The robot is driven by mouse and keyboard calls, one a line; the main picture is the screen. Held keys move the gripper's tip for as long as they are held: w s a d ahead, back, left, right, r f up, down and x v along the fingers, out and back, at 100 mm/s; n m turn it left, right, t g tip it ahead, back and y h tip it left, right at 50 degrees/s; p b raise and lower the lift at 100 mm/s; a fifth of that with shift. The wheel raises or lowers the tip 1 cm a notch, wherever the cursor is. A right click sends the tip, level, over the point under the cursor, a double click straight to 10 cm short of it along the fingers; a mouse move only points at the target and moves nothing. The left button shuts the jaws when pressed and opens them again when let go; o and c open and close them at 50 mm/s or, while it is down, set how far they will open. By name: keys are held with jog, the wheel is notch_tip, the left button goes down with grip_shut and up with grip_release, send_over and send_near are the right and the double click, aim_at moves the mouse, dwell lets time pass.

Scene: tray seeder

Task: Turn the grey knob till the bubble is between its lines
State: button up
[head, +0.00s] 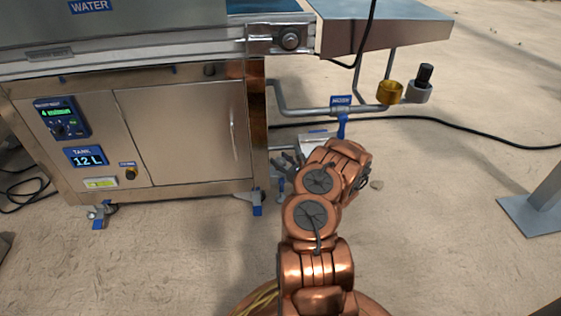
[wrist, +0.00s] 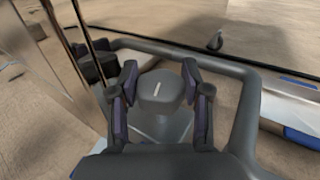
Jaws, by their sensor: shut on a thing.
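The grey knob (wrist: 160,92), with a short white mark on its top, sits between the two fingers of my gripper (wrist: 161,95) in the wrist view. The fingers are shut on it from left and right. In the head view my gripper (head: 284,165) is low beside the machine's right front leg, partly behind my copper arm, and the knob cannot be made out there. A small yellow-green vial (head: 101,184) on the machine's front panel looks like the bubble level. The bubble and its lines are too small to tell.
A grey bar (wrist: 245,110) curves around the knob on the far and right sides. A steel cabinet (head: 195,130) stands left of my gripper. A pipe with a blue valve handle (head: 342,125) runs behind it. A black cable crosses the floor, which is open at right.

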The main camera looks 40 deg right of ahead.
jog(key=shift+w+a+m+g+h+b, duration=0.15)
jog(key=shift+m+g+h+b, duration=0.15)
jog(key=shift+m+h+b, duration=0.8)
jog(key=shift+m+h, duration=0.4)
jog(key=shift+h, duration=0.8)
jog(key=shift+a+m+g+h+b, duration=0.1)
jog(key=shift+m+g+h+b, duration=0.1)
jog(key=shift+m+g+h, duration=0.7)
jog(key=shift+m+g+h+b, duration=0.2)
jog(key=shift+m+g+h, duration=0.2)
jog(key=shift+m+h, duration=0.55)
jog(key=shift+m+g+h, duration=0.55)
jog(key=shift+g+h, duration=0.35)
jog(key=shift+h, duration=0.45)
jog(key=shift+d+m+g+h, duration=0.2)
jog(key=shift+m+g+h, duration=0.1)
jog(key=shift+g, duration=0.1)
jog(key=o, duration=0.9)
jog(key=shift+s+n+t+y, duration=0.2)
jog(key=shift+n+t+y, duration=0.3)
jog(key=shift+t+y, duration=0.1)
